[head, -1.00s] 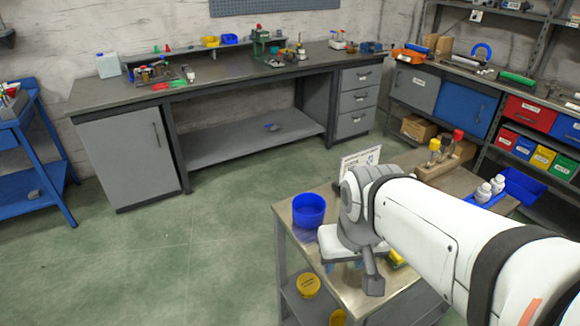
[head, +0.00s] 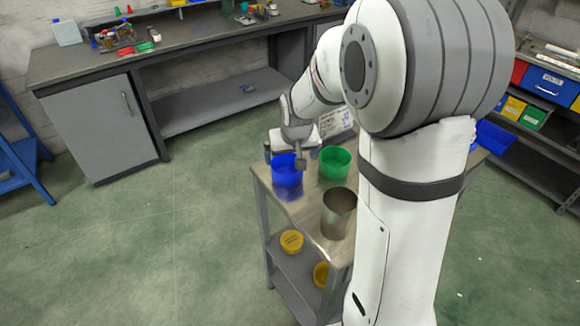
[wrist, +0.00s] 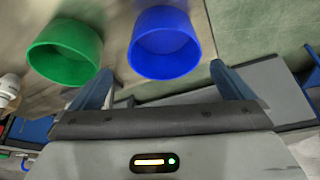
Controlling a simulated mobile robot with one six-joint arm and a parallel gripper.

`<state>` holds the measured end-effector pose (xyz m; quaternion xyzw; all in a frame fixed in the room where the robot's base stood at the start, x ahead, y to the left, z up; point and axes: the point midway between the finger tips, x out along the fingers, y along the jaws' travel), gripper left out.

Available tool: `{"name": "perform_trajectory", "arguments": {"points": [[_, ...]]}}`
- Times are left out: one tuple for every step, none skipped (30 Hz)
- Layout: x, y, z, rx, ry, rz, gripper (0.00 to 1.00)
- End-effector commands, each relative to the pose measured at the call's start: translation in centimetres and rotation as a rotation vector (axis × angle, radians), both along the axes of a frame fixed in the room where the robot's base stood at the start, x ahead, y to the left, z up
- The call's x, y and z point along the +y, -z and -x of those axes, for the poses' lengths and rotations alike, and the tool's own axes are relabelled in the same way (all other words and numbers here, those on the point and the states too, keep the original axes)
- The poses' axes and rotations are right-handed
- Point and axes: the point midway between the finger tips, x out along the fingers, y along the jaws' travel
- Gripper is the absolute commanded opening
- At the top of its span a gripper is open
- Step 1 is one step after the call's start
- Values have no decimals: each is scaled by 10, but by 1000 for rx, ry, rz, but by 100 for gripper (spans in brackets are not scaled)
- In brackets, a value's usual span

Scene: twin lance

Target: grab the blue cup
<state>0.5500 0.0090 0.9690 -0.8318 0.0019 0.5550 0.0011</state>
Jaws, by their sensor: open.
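The blue cup (head: 287,175) stands upright near the left edge of the small table. In the wrist view, the blue cup (wrist: 164,50) appears just ahead of my gripper (wrist: 162,72), lined up between its two spread fingers. No finger visibly presses on it, and how far the fingers reach around it is unclear. In the head view, my gripper (head: 296,158) is at the cup's far side and partly overlaps its rim. The fingers are open and hold nothing.
A green cup (head: 335,163) stands close right of the blue cup, and also shows in the wrist view (wrist: 65,52). A metal cup (head: 339,213) stands nearer. Yellow tubs (head: 291,241) sit on the lower shelf. A white sign (head: 336,121) stands behind.

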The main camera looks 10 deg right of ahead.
Motion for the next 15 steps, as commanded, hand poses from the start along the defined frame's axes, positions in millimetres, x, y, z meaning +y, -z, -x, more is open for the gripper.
{"name": "perform_trajectory", "arguments": {"points": [[0, 6, -2, 3, -1, 0, 100], [0, 9, -3, 3, -1, 0, 100], [1, 13, -5, 3, -1, 0, 100], [1, 15, -6, 3, -1, 0, 100], [1, 17, -7, 2, -1, 0, 100], [2, 20, -9, 3, -2, 1, 100], [2, 23, -10, 4, -2, 1, 100], [3, 26, -12, 4, -2, 1, 100], [4, 31, -15, 4, -2, 0, 100], [5, 34, -17, 5, -1, -1, 100], [6, 38, -19, 4, -1, -1, 100], [7, 43, -21, 4, -1, -1, 100], [6, 47, -22, 5, -1, -1, 100], [6, 50, -24, 4, -1, -1, 100], [6, 54, -25, 4, -1, -1, 100]]}}
